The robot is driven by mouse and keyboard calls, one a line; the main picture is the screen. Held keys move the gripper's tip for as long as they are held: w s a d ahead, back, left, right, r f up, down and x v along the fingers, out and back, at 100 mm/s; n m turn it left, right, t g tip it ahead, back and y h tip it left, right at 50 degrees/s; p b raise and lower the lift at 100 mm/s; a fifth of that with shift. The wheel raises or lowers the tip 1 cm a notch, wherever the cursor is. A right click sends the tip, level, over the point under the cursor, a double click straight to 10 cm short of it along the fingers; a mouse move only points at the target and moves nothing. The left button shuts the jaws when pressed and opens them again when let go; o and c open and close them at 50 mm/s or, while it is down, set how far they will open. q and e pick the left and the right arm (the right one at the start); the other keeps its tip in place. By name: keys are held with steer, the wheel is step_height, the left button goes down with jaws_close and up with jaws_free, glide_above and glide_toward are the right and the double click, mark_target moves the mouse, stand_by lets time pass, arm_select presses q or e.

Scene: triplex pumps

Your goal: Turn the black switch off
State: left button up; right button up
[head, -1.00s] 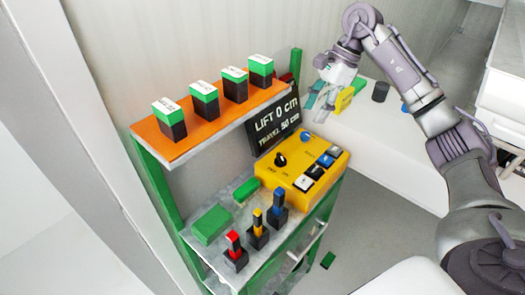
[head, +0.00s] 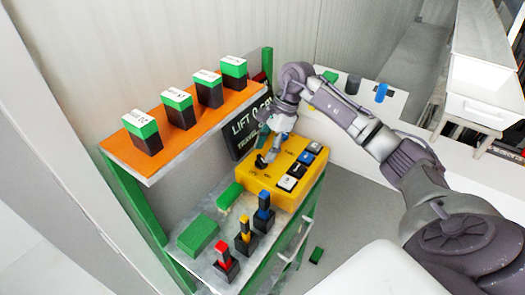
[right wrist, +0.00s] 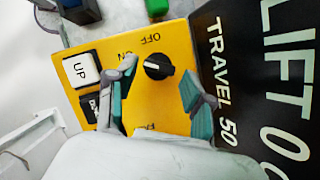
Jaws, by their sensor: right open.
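The black switch is a round knob (right wrist: 158,66) with a white mark, on top of a yellow control box (head: 292,152). "OFF" and "ON" are printed beside it in the right wrist view; the mark points roughly toward the "ON" side. In the head view the knob (head: 261,161) shows just below my gripper. My right gripper (head: 270,148) is open above the box. In the right wrist view its teal-padded fingers (right wrist: 158,76) show on either side of the knob, with gaps; whether they are down at its height I cannot tell. My left gripper is not in view.
A black display sign (head: 245,128) stands behind the box. White and dark buttons, one marked "UP" (right wrist: 80,70), sit close to the fingers. Red, yellow and blue levers (head: 244,235) stand in front. Green-and-black blocks (head: 177,108) line the orange upper shelf.

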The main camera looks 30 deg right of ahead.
mark_target(261, 161)
steer(key=shift+x, duration=1.15)
steer(key=c, duration=0.9)
steer(key=shift+o, duration=0.2)
